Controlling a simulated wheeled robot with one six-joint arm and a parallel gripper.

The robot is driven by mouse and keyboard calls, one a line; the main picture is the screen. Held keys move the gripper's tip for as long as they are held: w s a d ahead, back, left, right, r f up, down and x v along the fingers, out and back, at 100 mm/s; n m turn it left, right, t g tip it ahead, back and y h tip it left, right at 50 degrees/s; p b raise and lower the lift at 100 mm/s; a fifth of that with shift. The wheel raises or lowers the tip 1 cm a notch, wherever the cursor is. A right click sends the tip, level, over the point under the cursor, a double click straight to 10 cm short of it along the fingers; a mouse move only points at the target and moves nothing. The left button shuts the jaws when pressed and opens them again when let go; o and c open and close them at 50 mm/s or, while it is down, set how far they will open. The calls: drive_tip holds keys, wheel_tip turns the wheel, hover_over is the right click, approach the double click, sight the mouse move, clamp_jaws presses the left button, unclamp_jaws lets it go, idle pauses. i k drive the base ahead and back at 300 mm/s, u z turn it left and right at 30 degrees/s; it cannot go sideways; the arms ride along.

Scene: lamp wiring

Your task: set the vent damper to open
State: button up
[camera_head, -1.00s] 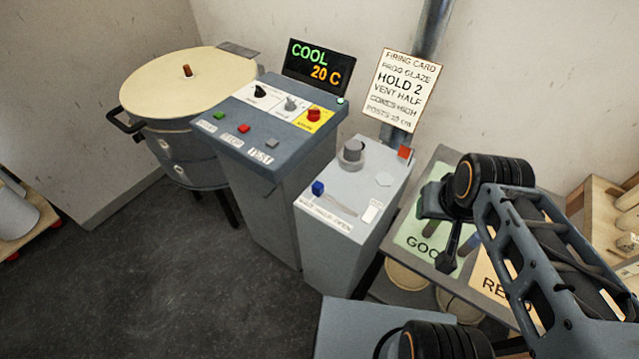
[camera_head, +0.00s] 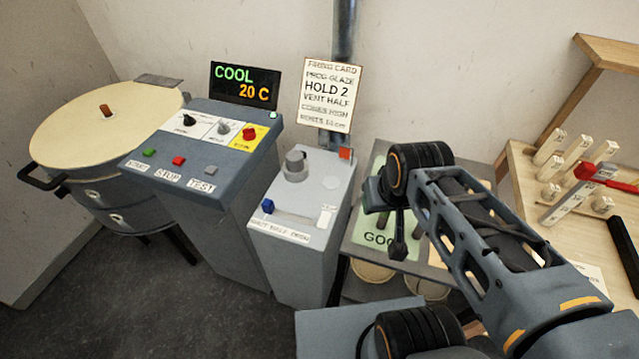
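The vent damper appears to be the slide with a blue knob (camera_head: 268,206) on top of the grey pedestal (camera_head: 285,265) in the middle of the head view. The blue knob is at the left end of its slot. A label strip (camera_head: 280,231) in front appears to read shut, half, open from left to right. My gripper (camera_head: 398,250) points down to the right of the pedestal, over the shelf with the green mat, apart from the knob. Its fingers are dark and small, so I cannot tell whether they are open.
A round grey knob (camera_head: 295,165) stands behind the slide on the same pedestal. The control cabinet (camera_head: 215,140) and kiln (camera_head: 100,130) are to the left. A firing card (camera_head: 330,95) hangs behind. A wooden table (camera_head: 560,215) with pale posts is at the right.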

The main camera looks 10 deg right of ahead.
sight(268, 206)
drive_tip(key=k, duration=0.5)
drive_tip(key=u, duration=2.25)
drive_tip(key=i, duration=1.2)
drive_tip(key=z, duration=2.15)
